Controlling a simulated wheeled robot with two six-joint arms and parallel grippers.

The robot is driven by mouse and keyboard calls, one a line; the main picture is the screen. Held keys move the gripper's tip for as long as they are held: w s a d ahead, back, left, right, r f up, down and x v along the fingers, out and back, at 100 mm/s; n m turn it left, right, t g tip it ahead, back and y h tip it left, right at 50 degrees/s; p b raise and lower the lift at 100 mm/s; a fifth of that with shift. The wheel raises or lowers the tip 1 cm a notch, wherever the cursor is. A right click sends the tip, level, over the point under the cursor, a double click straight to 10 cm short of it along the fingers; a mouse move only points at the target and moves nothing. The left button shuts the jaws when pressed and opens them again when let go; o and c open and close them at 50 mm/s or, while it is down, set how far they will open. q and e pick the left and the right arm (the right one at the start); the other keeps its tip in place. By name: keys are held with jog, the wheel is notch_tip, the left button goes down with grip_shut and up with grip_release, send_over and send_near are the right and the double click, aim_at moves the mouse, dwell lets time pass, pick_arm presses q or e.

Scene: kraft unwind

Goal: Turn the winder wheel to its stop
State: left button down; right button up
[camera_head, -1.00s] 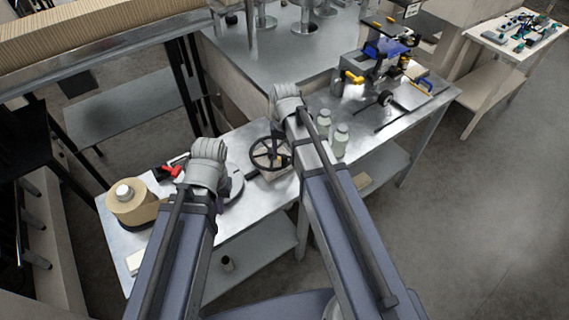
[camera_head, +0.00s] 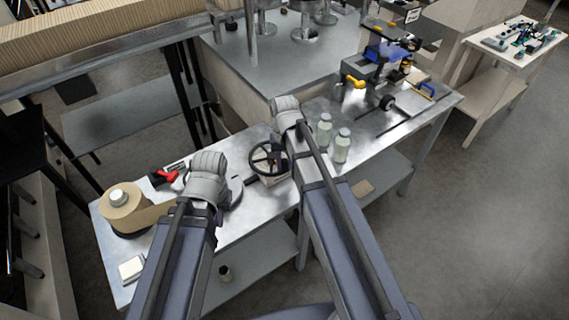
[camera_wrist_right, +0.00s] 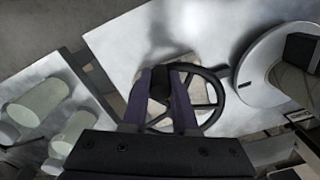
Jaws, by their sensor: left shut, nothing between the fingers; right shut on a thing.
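The winder wheel (camera_head: 262,160) is a dark spoked wheel standing on a pale base on the metal bench. It also shows in the right wrist view (camera_wrist_right: 222,101). My right gripper (camera_wrist_right: 161,80) is shut on the wheel's dark handle, at the rim's left side in the right wrist view. In the head view its fingers are hidden behind the wrist. My left gripper (camera_head: 219,214) is shut and empty, beside a round grey disc (camera_head: 236,190) left of the wheel; its fingers are mostly hidden by the arm.
A kraft paper roll (camera_head: 120,210) stands at the bench's left end, its strip running towards the disc. A red-handled tool (camera_head: 170,177) lies behind it. Two pale bottles (camera_head: 342,146) stand right of my right arm. A blue machine (camera_head: 385,52) is further right.

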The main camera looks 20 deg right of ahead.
grip_shut()
dwell(0.8)
